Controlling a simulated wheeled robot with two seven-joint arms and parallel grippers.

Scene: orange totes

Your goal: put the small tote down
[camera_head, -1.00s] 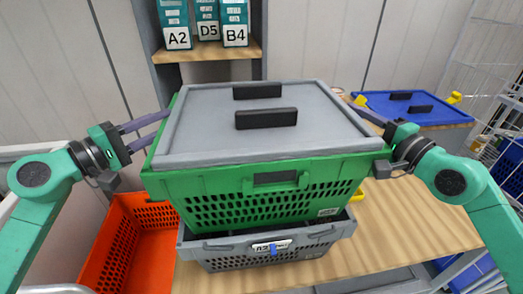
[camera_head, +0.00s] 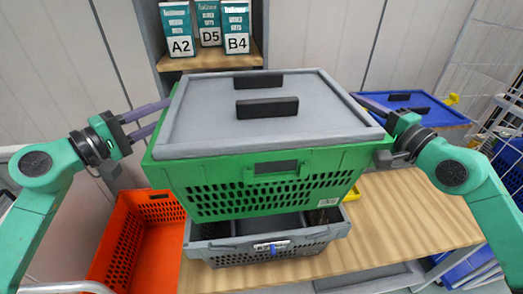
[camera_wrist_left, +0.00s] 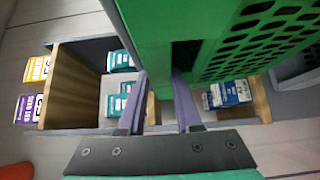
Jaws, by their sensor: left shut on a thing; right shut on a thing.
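A green tote (camera_head: 225,190) with a flat grey lid and two black handles is held level between my two arms. It hangs over an open grey tote (camera_head: 225,258) on the wooden table. Its near wall hides the back of the grey tote. My left gripper (camera_head: 163,114) is shut on the green tote's left side; in the left wrist view its purple fingers (camera_wrist_left: 161,85) close on the edge of the green tote (camera_wrist_left: 180,20). My right gripper (camera_head: 366,104) is shut on the right side, its fingertips partly hidden by the tote.
An orange tote (camera_head: 122,225) stands at lower left. The wooden table (camera_head: 415,215) has free room at right. A blue-lidded tote (camera_head: 425,110) stands behind right. A shelf (camera_head: 215,60) with boxes A2, D5 and B4 is behind. A wire cage (camera_head: 490,60) is far right.

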